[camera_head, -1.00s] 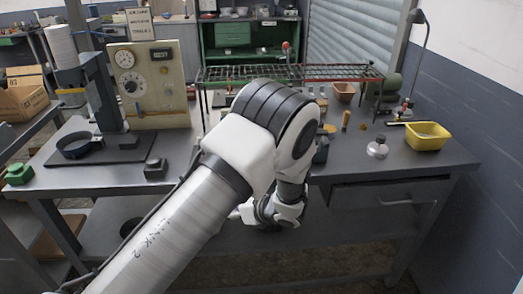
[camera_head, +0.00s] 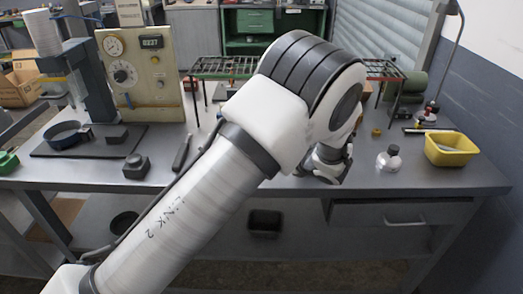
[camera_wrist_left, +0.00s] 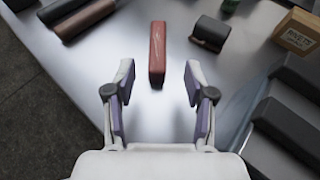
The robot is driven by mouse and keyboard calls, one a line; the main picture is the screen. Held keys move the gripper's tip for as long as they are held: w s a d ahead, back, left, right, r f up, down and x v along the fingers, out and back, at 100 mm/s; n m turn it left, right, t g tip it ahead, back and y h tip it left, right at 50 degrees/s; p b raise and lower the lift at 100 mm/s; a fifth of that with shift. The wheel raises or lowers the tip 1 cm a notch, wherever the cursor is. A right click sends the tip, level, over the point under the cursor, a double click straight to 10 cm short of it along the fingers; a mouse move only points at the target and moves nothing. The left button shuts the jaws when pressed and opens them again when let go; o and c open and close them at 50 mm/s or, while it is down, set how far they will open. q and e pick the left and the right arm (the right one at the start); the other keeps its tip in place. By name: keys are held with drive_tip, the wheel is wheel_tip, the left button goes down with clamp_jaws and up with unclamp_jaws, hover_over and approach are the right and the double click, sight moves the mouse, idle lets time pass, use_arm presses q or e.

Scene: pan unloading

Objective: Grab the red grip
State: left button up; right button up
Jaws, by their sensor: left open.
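The red grip (camera_wrist_left: 157,50) is a long red bar lying on the grey bench top in the left wrist view. It points away from my left gripper (camera_wrist_left: 159,76). The gripper is open, with one finger on each side of the grip's near end and clear gaps between. Whether the fingers are down at the grip's height I cannot tell. In the head view my left gripper (camera_head: 328,165) is over the bench near its front edge, partly behind my forearm. The red grip is hidden there by my arm. My right gripper does not show.
A dark block (camera_wrist_left: 209,34) lies right of the grip, and dark and brown bars (camera_wrist_left: 82,17) lie to its left.

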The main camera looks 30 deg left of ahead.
use_arm(q)
drive_tip(key=b+x, duration=0.1)
drive_tip(key=x, duration=0.1)
drive_tip(key=b+x, duration=0.1)
drive_tip(key=x, duration=0.2)
drive_tip(key=shift+a+f, duration=0.15)
drive_tip(key=shift+f, duration=0.35)
drive_tip(key=shift+a, duration=0.15)
drive_tip(key=shift+r, duration=0.15)
drive_tip(key=shift+s+r, duration=0.1)
drive_tip(key=shift+c, duration=0.7)
clamp_jaws()
drive_tip(key=shift+r, duration=0.1)
